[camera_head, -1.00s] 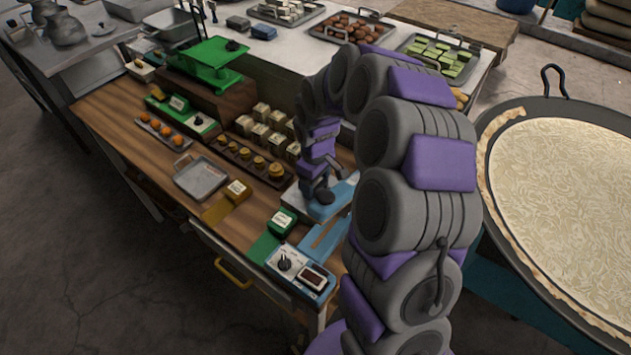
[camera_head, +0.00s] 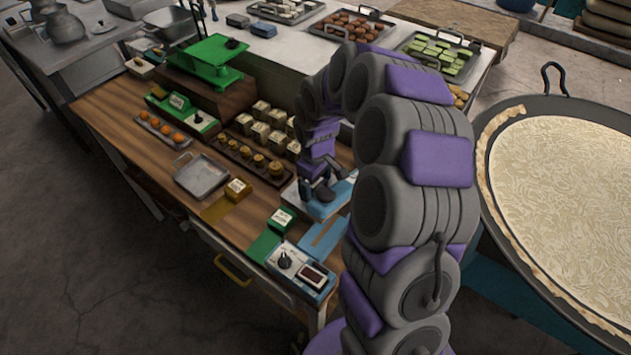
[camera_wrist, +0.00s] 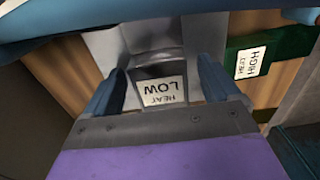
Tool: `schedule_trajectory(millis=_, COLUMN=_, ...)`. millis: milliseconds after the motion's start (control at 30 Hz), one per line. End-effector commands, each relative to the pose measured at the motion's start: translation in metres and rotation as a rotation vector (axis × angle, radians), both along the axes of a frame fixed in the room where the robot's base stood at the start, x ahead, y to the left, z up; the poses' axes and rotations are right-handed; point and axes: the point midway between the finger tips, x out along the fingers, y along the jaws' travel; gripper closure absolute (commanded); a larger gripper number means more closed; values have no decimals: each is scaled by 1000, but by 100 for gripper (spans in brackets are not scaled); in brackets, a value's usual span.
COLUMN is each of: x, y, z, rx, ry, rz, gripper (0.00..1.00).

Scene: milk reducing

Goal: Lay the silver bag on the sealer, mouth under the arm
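In the head view my gripper (camera_head: 316,190) is down at the blue sealer (camera_head: 340,196). Blue parts (camera_wrist: 40,22) cross the top of the wrist view near the bag's far end. Whether the bag's mouth lies under the sealer's arm is unclear. My arm and gripper hide most of the bag in the head view.
A green bag (camera_head: 265,246) labelled "HEAT HIGH" and a gold bag (camera_head: 216,210) lie left of the sealer. A control box (camera_head: 300,275) stands at the table's front edge. A metal tray (camera_head: 200,176) and rows of small blocks (camera_head: 268,125) are behind. A large round pan is at right.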

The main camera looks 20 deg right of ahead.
Motion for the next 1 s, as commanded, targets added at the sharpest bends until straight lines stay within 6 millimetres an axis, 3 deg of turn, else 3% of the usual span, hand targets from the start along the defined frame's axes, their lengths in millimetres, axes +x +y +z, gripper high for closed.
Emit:
schedule_trajectory(millis=300, x=0, y=0, z=1, rx=0, ry=0, rz=0, gripper=4)
schedule_trajectory(millis=467, x=1, y=0, z=15, rx=0, ry=-1, rz=0, gripper=4)
schedule_trajectory(millis=1000, x=2, y=1, z=129, rx=-1, ry=-1, rz=1, gripper=4)
